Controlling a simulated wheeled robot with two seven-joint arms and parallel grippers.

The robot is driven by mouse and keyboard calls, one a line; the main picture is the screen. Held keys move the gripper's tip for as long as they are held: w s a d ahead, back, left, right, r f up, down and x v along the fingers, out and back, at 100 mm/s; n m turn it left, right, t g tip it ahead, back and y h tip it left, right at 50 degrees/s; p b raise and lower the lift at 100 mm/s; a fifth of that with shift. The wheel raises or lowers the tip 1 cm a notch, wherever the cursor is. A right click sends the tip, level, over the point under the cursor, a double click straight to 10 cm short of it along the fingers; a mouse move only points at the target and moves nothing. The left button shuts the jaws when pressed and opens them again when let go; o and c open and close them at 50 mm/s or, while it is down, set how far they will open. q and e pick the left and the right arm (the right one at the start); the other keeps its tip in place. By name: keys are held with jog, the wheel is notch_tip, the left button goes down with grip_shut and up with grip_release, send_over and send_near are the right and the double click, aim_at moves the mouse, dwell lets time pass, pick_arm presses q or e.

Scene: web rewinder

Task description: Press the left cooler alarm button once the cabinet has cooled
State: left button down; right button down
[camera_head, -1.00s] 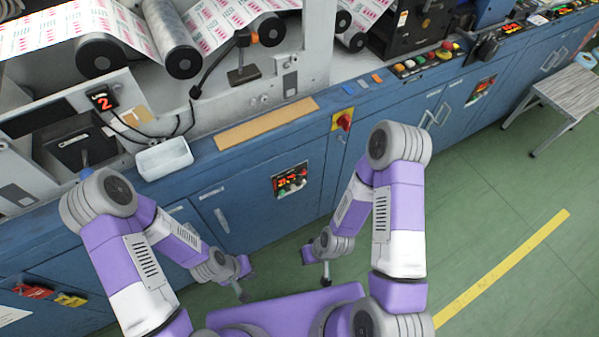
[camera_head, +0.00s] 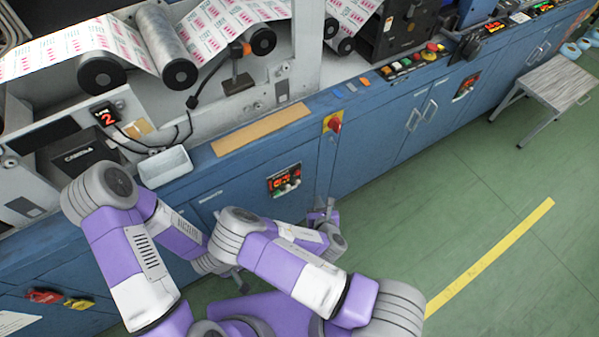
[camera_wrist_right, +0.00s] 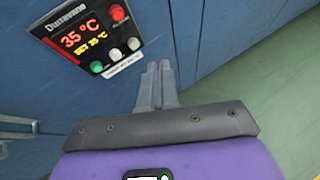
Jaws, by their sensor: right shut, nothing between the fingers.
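The left cooler panel (camera_head: 284,180) is on the blue cabinet front, left of the red and yellow switch. In the right wrist view the panel (camera_wrist_right: 85,38) reads 35 °C and SET 35 °C. It has a red round button or lamp (camera_wrist_right: 118,13) at upper right and a green button (camera_wrist_right: 97,67) beside two white ones (camera_wrist_right: 115,54). My right gripper (camera_head: 327,205) is shut and empty, right of and below the panel. In the wrist view its fingertips (camera_wrist_right: 158,68) are apart from the panel, to its right. My left gripper (camera_head: 243,284) is low, partly hidden; its jaws are unclear.
A similar panel (camera_head: 466,87) is farther right on the cabinet. A red switch on a yellow plate (camera_head: 333,123) and door handles (camera_head: 422,115) stick out. A white tray (camera_head: 166,166) sits on the ledge. A step stool (camera_head: 556,85) stands on the right; the green floor is open.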

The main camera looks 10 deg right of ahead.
aim_at(298, 172)
jog(key=shift+w, duration=0.1)
jog(key=w+a, duration=0.3)
jog(key=w, duration=0.5)
jog(key=shift+b, duration=0.4)
jog(key=shift+w, duration=0.1)
dwell(1.8)
jog(key=shift+w+a, duration=0.15)
jog(key=shift+w, duration=0.2)
jog(key=shift+w+a+b, duration=0.2)
jog(key=shift+w+b, duration=0.15)
jog(key=shift+w, duration=0.15)
dwell(0.7)
dwell(0.3)
jog(key=shift+s+d, duration=0.3)
jog(key=shift+s, duration=0.6)
